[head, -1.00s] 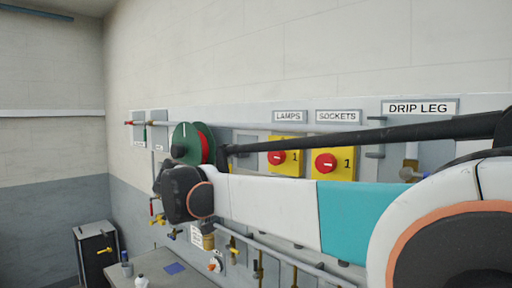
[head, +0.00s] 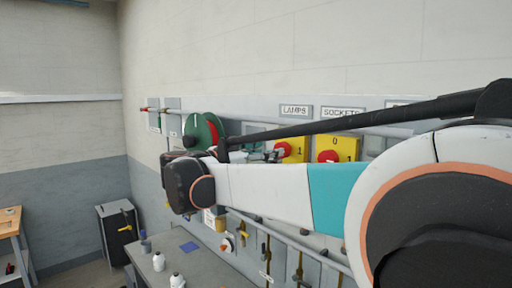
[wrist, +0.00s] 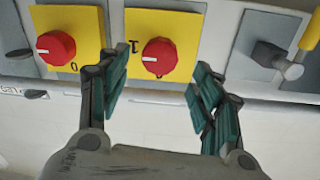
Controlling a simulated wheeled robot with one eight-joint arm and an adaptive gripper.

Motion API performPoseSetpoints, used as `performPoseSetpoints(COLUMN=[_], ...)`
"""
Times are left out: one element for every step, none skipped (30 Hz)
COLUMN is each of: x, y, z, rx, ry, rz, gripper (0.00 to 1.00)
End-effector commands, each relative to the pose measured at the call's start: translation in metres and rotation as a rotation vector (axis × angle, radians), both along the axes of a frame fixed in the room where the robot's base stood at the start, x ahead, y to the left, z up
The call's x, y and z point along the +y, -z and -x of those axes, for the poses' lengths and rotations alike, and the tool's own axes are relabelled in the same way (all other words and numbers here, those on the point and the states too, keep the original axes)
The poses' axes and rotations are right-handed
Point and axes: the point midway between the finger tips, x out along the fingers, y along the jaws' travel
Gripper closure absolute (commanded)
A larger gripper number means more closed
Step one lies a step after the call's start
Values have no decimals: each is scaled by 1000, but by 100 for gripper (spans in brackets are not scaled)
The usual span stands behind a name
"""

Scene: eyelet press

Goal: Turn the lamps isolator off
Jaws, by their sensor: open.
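The lamps isolator (head: 292,149) is a yellow plate with a red round knob, under the LAMPS label (head: 296,110) in the head view. My gripper (head: 268,155) is in front of its left part and hides some of it. The wrist view looks upside down; there the lamps knob (wrist: 159,56) lies between and just beyond the tips of my open gripper (wrist: 160,80). Its white mark points left, toward the 1. I cannot tell whether a finger touches it. The 0 is mostly hidden by the knob's edge.
The sockets isolator (head: 336,150), with the same red knob (wrist: 55,48), is close beside the lamps one. A grey lever switch (wrist: 268,56) is on the other side. A green and red reel (head: 203,133) hangs left on the wall. A bench (head: 205,268) stands below.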

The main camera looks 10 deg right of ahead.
Motion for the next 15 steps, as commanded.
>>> performPoseSetpoints(x=[-10,-15,-21,-25,-29,-33,-37,-40,-43,-45,-47,-49,-50,-51,-51], y=[-2,-2,-2,-2,-1,-1,-1,-1,-1,-1,-1,0,0,0,0], z=[-5,-8,-11,-14,-16,-19,-21,-23,-25,-27,-28,-29,-30,-30,-31], rx=[0,0,0,0,0,0,0,0,0,1,1,1,1,1,1], ry=[3,3,3,2,2,2,2,1,1,1,1,0,0,0,0], rz=[0,0,0,0,0,0,0,0,0,-1,-1,-1,0,-1,-1], gripper=[41,41,41,41,41,41,41,41,41,41,41,41,41,41,41])
